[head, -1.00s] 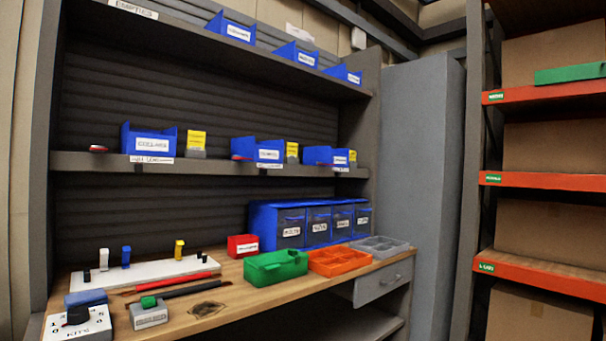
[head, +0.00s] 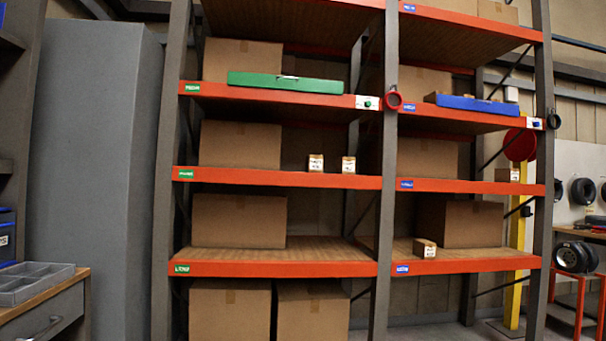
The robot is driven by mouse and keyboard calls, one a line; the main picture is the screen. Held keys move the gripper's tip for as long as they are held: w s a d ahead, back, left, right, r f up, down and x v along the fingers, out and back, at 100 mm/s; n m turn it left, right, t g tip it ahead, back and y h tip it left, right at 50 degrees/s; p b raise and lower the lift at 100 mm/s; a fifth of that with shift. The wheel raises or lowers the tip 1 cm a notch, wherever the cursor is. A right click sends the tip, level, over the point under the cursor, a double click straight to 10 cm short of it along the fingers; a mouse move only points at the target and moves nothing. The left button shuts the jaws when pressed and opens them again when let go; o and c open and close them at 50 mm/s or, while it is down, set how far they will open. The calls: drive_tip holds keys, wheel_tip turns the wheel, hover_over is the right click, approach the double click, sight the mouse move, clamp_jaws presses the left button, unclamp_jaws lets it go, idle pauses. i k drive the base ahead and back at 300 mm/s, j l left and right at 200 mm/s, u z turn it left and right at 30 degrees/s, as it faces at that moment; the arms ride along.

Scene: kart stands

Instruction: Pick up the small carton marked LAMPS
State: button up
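Several small cartons with white labels stand on the orange-edged shelving, and their print is too small to read, so I cannot tell which is marked LAMPS. Two small cartons, a left one (head: 316,163) and a right one (head: 348,165), stand upright side by side, apart, on the left bay's middle shelf. A third small carton (head: 425,248) lies on the right bay's lower shelf near its front edge. A fourth small carton (head: 507,175) sits at the right end of the right bay's middle shelf. My gripper is not in view.
Large brown boxes (head: 238,221) fill parts of the shelves. A green case (head: 284,82) and a blue case (head: 478,104) lie on upper shelves. A grey cabinet (head: 88,170) stands left, beside a bench with a grey divided tray (head: 36,284). Tyres hang far right.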

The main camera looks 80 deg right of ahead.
sight(343, 165)
drive_tip(key=z, duration=1.9)
drive_tip(key=i+z, duration=0.35)
drive_tip(key=i+j+z, duration=0.4)
drive_tip(key=i+z, duration=0.25)
drive_tip(key=i+j, duration=0.2)
drive_tip(key=i+l, duration=0.2)
drive_tip(key=i, duration=0.4)
drive_tip(key=i+l, duration=0.15)
drive_tip(key=i, duration=0.4)
